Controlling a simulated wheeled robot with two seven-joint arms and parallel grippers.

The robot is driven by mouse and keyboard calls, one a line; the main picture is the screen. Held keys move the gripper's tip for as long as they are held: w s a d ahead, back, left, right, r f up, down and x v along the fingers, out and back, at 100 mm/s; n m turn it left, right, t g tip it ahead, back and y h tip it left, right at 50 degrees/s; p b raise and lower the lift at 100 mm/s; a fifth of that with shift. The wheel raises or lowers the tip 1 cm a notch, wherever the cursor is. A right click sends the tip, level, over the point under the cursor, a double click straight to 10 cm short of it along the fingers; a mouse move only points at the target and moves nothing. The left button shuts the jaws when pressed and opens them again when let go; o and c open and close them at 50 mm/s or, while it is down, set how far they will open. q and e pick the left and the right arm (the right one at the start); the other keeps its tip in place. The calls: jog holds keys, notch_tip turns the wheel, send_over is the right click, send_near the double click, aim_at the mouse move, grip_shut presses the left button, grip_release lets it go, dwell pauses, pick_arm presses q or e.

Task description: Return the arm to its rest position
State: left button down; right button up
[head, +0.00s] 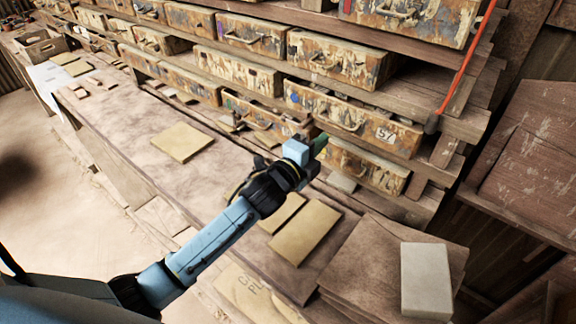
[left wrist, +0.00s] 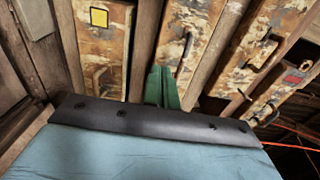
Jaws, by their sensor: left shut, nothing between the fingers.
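My left arm (head: 212,240) reaches in from the lower left over the long wooden bench. My left gripper (head: 318,146) is at its end, near the fronts of the lower drawers. Its green fingers (left wrist: 162,88) show pressed together in the left wrist view, with nothing between them. In the head view the fingers are small and partly hidden behind the blue wrist. My right gripper is not in view.
A drawer rack (head: 335,58) with worn, paint-chipped drawers stands close beyond the gripper. Flat tan tiles (head: 183,142) lie on the bench (head: 135,120). A pale block (head: 426,280) sits on stacked boards (head: 375,258) at the right. A red cord (head: 468,60) hangs by the rack.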

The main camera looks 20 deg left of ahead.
pick_arm(q)
jog(key=s+a+f+n+g+y, duration=0.15)
jog(key=s+f+n+g, duration=0.4)
jog(key=s, duration=0.55)
jog(key=s+a+f+n+g+y+b, duration=0.15)
jog(key=s+f+n+g, duration=0.45)
jog(key=s, duration=0.6)
jog(key=s+a+f+n+g+y, duration=0.1)
jog(key=s+a+f+n+g, duration=0.2)
jog(key=s+n, duration=0.6)
jog(key=s+f+m+b, duration=0.1)
jog(key=s+f+b, duration=0.1)
jog(key=f, duration=1.3)
jog(key=s+f+m+b, duration=0.1)
jog(key=s+f+b, duration=0.15)
jog(key=f, duration=1.35)
jog(key=s+a+f+g+b, duration=0.2)
jog(key=s+f+b, duration=0.3)
jog(key=s+f, duration=1)
notch_tip(320, 180, down, 4)
jog(key=shift+s+a+f, duration=0.1)
jog(key=shift+s+a, duration=0.2)
jog(key=shift+s, duration=0.1)
